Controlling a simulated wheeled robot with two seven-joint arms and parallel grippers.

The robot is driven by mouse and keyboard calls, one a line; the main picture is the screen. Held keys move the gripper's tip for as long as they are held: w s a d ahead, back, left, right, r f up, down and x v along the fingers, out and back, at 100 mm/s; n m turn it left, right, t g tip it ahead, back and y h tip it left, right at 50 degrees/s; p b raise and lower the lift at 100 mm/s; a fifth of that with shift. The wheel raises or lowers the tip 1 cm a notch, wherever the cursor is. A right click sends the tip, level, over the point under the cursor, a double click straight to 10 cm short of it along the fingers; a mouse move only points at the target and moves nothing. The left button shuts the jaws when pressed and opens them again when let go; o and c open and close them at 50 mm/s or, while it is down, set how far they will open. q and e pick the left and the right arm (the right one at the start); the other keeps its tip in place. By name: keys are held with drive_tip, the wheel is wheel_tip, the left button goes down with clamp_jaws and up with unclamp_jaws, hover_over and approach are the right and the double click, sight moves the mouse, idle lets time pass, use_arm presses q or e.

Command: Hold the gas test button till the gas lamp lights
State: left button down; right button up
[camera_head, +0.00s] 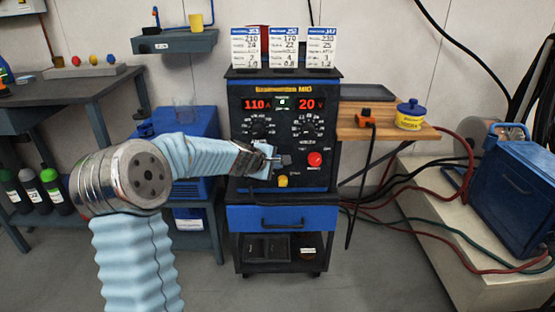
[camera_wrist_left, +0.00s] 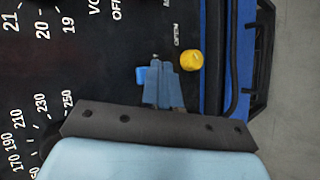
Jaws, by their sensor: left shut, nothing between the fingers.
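The welder (camera_head: 283,140) stands upright with its dark front panel facing me, its displays reading 110 and 20. My left gripper (camera_head: 284,160) is shut and empty at the lower part of that panel. A yellow knob (camera_wrist_left: 190,60) sits on the other side of the fingers. I cannot make out a lit gas lamp. My right gripper is out of view.
A red button (camera_head: 315,159) is on the panel right of the gripper. A wooden shelf (camera_head: 385,132) with a yellow-blue pot (camera_head: 410,115) juts out at the right. Cards (camera_head: 283,47) stand on top. A blue drawer (camera_head: 282,218) is below. Cables run along the floor at right.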

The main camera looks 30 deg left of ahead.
use_arm(q)
drive_tip(key=shift+w+a, duration=0.4)
drive_tip(key=shift+w, duration=0.15)
idle(2.1)
drive_tip(key=shift+s+d, duration=0.1)
idle(0.5)
drive_tip(key=shift+s+d+b, duration=0.3)
drive_tip(key=shift+s+d, duration=0.1)
drive_tip(key=shift+s, duration=0.25)
drive_tip(key=shift+s, duration=0.1)
drive_tip(key=s+d, duration=0.1)
drive_tip(key=s+b, duration=0.1)
drive_tip(key=s+d+b, duration=0.1)
drive_tip(key=s, duration=0.1)
drive_tip(key=shift+d, duration=0.3)
idle(0.3)
